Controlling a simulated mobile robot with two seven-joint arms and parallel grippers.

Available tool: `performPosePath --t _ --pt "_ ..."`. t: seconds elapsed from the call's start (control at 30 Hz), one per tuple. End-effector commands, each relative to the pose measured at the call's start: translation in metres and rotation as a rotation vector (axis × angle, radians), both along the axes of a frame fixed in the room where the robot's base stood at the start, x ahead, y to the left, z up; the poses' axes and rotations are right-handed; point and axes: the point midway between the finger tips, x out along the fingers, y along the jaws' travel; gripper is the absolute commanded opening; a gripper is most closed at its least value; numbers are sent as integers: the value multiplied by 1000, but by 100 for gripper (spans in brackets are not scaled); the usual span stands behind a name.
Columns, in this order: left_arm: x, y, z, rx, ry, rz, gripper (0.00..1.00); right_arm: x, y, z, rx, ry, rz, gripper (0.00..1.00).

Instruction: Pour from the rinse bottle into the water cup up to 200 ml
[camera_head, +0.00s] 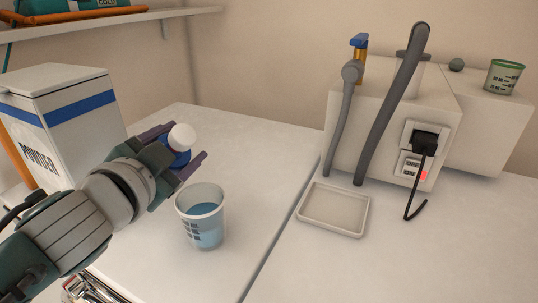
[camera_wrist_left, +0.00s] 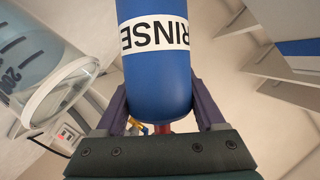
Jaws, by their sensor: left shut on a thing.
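The rinse bottle (camera_wrist_left: 155,65) is blue with a white label reading RINSE. My right gripper is not in view.
A white POWDER box (camera_head: 62,125) with a blue stripe stands behind my left arm. A shallow tray (camera_head: 333,209) lies right of the cup, before a white machine (camera_head: 385,130) with grey hoses. A green-rimmed cup (camera_head: 503,77) stands on top at right. Table behind the cup is clear.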

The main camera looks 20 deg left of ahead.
Motion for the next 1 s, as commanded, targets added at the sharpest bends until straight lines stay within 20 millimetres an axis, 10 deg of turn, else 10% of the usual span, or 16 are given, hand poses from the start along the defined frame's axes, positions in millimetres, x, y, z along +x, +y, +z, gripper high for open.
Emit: performPosePath --t 1.0 --pt "-1 3 2 60 -13 0 7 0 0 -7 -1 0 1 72"
